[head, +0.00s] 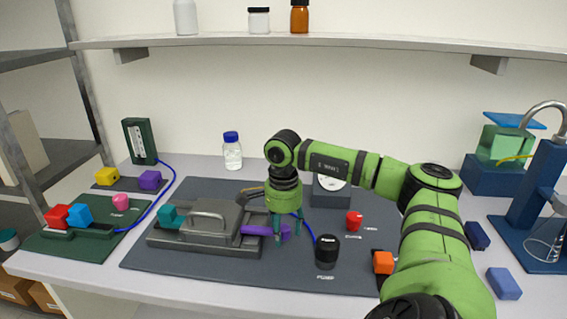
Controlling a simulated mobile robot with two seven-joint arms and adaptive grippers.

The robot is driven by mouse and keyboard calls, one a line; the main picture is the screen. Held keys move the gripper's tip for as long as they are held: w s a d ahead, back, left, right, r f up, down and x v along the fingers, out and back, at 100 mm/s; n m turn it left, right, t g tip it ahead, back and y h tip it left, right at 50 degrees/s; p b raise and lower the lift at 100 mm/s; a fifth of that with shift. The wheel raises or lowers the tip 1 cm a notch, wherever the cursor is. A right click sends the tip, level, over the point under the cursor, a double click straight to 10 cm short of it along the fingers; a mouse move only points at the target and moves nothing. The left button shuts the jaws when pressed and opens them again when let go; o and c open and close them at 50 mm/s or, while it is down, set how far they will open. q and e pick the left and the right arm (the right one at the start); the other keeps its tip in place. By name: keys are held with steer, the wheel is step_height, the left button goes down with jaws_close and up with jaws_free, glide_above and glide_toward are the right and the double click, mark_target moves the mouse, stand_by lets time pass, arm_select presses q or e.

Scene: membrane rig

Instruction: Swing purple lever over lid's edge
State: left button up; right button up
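The purple lever (255,230) lies low at the right end of the grey rig, and its knob end points right. The grey lid (200,232) with a raised handle sits on the rig, left of the lever. A teal lever or block (168,216) shows at the rig's left end. My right gripper (287,236) points down at the lever's purple end, with its fingers apart on either side of it. Whether the fingers press on the lever cannot be told. My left gripper is not in view.
A black knob or jar (327,252) stands just right of my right gripper. A blue cable (308,226) runs behind the gripper. The dark mat (200,275) is clear in front of the rig.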

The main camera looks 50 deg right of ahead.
step_height(320, 180, up, 12)
stand_by(0.7)
stand_by(0.7)
